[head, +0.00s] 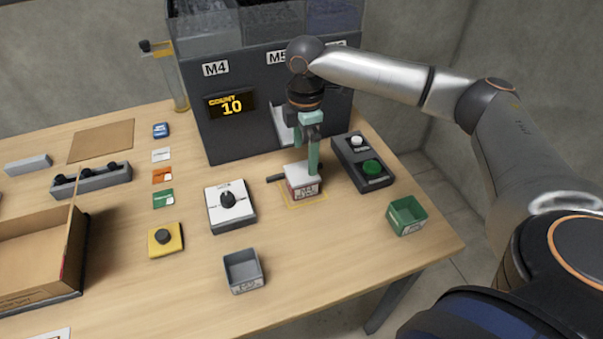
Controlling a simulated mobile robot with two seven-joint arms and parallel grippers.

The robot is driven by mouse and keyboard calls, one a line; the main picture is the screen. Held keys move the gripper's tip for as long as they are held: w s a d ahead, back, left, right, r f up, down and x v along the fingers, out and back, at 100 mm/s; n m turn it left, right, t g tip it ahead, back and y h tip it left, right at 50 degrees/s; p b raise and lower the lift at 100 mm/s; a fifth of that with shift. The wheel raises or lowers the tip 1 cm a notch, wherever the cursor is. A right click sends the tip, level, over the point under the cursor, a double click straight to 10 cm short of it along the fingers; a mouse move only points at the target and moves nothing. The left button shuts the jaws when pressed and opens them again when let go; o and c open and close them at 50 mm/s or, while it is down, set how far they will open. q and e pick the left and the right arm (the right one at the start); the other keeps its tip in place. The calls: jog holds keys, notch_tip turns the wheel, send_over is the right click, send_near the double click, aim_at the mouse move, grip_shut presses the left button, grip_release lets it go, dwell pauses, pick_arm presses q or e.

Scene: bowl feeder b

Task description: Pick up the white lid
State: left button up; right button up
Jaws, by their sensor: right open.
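A small box (304,190) with a red and white label sits inside a yellow outline on the table in front of the feeder. Its white top (297,170), which looks like the white lid, faces up. My right gripper (313,168) points down with its green fingers at the right rear edge of this white top. The gripper is open; I cannot tell whether a finger touches the top. My left gripper is not in view.
The dark feeder (235,142) with a count of 10 stands behind. A button box (362,172) and green bin (406,216) are right. A dial box (230,215) is left, a grey bin (243,271) in front. A cardboard box (30,262) is far left.

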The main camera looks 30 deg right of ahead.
aim_at(304, 172)
notch_tip(304, 172, down, 5)
jog(key=shift+a+f, duration=0.1)
jog(key=shift+c, duration=0.2)
jog(key=c, duration=1)
jog(key=shift+c, duration=0.2)
